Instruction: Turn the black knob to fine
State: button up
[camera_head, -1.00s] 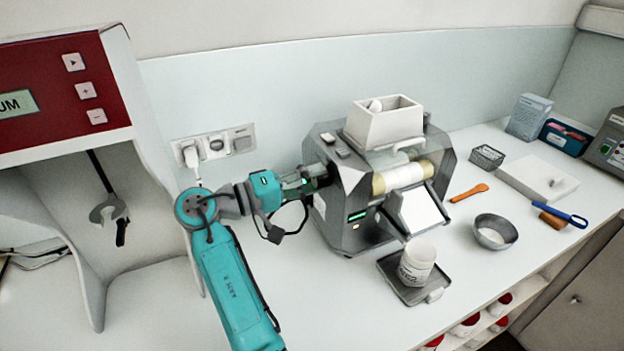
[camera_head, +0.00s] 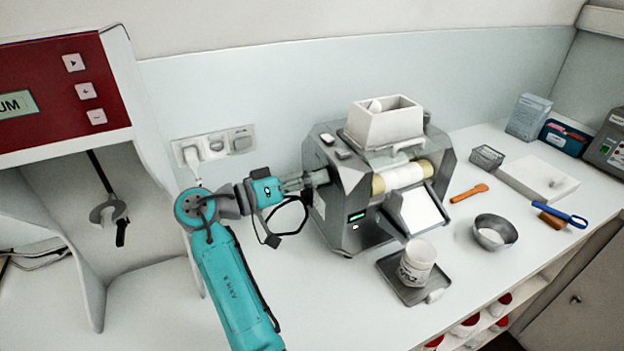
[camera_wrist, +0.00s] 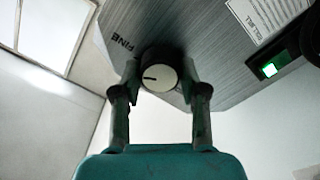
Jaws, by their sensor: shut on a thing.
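The mill (camera_head: 345,190) is a grey box with chamfered corners, a white hopper on top and pale rollers. My gripper (camera_head: 316,178) reaches its left side in the head view, where the knob is hidden. In the wrist view the knob (camera_wrist: 160,76) has a pale round face and a dark rim. A dark pointer line on the face points left in that view. The word FINE (camera_wrist: 122,43) is printed on the brushed panel, up and left of the knob. My gripper's two fingers (camera_wrist: 160,84) stand on either side of the knob, shut on it.
A green-lit switch (camera_wrist: 269,69) sits right of the knob in the wrist view. A white jar (camera_head: 417,263) stands on a grey tray (camera_head: 390,268) before the mill. A metal bowl (camera_head: 494,232) and an orange spatula (camera_head: 469,193) lie right. A wall socket (camera_head: 215,144) is behind my arm.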

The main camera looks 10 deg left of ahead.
jog(key=shift+f, duration=0.15)
jog(key=o, duration=1.1)
jog(key=shift+o, duration=0.2)
jog(key=v, duration=0.7)
jog(key=shift+s+a, duration=0.15)
jog(key=shift+a, duration=0.05)
